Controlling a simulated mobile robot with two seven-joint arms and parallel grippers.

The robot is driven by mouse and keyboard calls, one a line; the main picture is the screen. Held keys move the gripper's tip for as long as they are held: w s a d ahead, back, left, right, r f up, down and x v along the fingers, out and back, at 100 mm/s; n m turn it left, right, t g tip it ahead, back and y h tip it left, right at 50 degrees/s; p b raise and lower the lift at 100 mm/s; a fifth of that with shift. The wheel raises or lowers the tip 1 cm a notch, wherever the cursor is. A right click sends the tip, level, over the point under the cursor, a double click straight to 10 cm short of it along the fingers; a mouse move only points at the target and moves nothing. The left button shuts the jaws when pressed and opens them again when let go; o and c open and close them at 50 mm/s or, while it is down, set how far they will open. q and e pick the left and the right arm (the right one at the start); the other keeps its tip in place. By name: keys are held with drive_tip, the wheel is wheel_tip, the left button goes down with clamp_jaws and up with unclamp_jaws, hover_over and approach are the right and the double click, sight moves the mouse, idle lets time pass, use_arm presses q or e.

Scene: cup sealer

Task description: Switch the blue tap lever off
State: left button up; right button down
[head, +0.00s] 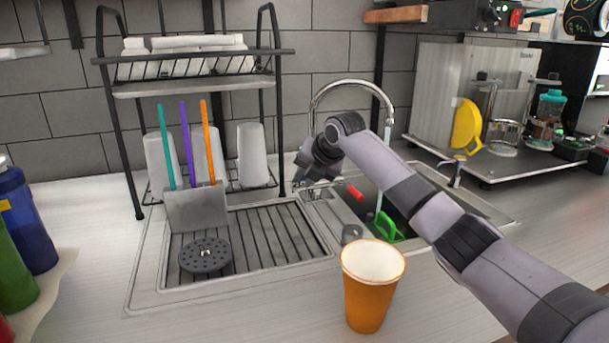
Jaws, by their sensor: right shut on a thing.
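The chrome tap (350,84) arches over the sink (402,212), with its spout on the right. A thin pale streak, which looks like running water, shows below the spout. A red lever (355,192) sticks out at the right of the tap's base. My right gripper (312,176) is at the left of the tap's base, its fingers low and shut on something. The blue lever is not visible; the gripper covers the place opposite the red one, so it appears to be what is held. My left gripper is out of view.
An orange cup (369,292) stands on the front counter. The drainboard (284,240) holds a dark round strainer (205,255). A dish rack (127,140) stands close left of the gripper. A green item (389,229) lies in the sink. Bottles (25,220) stand far left.

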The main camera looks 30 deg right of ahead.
drive_tip(key=shift+s+a+f+t+b, duration=0.1)
drive_tip(key=shift+s+f+t+b, duration=0.35)
drive_tip(key=shift+f+t+b, duration=0.35)
drive_tip(key=shift+s+a+f+t+b, duration=0.1)
drive_tip(key=shift+s+f+t+b, duration=0.3)
drive_tip(key=shift+f+t+b, duration=0.4)
drive_tip(key=shift+s+f+n+t+h+b, duration=0.3)
drive_tip(key=shift+f+n+t+b, duration=0.1)
drive_tip(key=shift+f+t+b, duration=0.45)
drive_tip(key=shift+a, duration=0.1)
drive_tip(key=c, duration=1)
unclamp_jaws()
drive_tip(key=shift+s, duration=0.1)
drive_tip(key=v, duration=0.7)
